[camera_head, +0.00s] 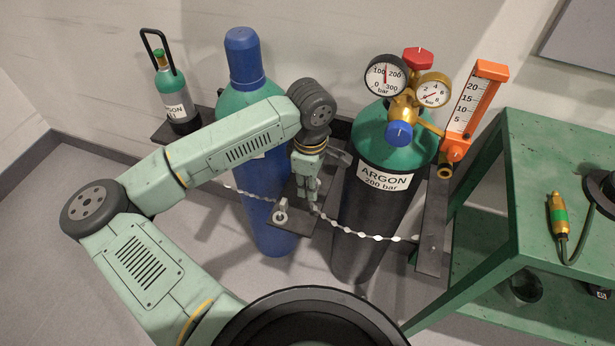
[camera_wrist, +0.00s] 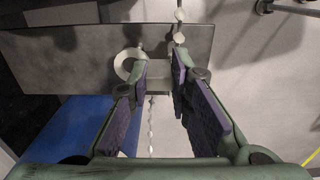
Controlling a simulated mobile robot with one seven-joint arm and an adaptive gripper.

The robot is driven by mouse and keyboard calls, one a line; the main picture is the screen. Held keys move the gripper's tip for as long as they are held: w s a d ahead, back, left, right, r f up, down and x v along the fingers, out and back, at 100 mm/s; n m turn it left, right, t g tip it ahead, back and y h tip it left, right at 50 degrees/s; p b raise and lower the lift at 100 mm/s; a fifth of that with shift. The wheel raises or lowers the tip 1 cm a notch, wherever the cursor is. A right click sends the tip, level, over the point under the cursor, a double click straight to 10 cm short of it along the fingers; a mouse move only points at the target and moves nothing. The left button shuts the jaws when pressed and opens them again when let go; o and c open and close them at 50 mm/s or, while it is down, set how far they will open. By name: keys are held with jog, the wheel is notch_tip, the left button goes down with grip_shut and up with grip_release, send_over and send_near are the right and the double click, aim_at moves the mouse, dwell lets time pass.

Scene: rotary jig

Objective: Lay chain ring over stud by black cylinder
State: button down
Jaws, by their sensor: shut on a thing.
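My gripper (camera_head: 312,200) points down over the dark bracket plate (camera_head: 300,222) between the blue and black cylinders. It is shut on the end of the pale chain (camera_head: 362,235), seemingly at its ring, which the fingers mostly hide. That chain runs right, across the front of the black cylinder (camera_head: 362,215). In the wrist view the fingertips (camera_wrist: 160,80) are close together over the plate (camera_wrist: 60,55), with the chain (camera_wrist: 179,38) leading up from them. A pale ring (camera_wrist: 130,63) shows beside the left finger; in the head view it is by the plate's front (camera_head: 281,213). I cannot clearly make out the stud.
The blue cylinder (camera_head: 270,215) stands left of the plate, with another chain stretch (camera_head: 245,192) before it. Gauges (camera_head: 385,77) and a valve top the black cylinder. A green bench (camera_head: 560,140) stands at right, a small argon bottle (camera_head: 175,100) at left.

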jog(key=b, duration=0.1)
send_over(310, 209)
jog(key=shift+a+f, duration=0.1)
jog(key=shift+f, duration=2.65)
jog(key=shift+f+b, duration=0.6)
jog(key=shift+b, duration=0.25)
jog(key=c, duration=1.4)
grip_release()
jog(key=shift+w, duration=0.1)
jog(key=shift+r, duration=0.1)
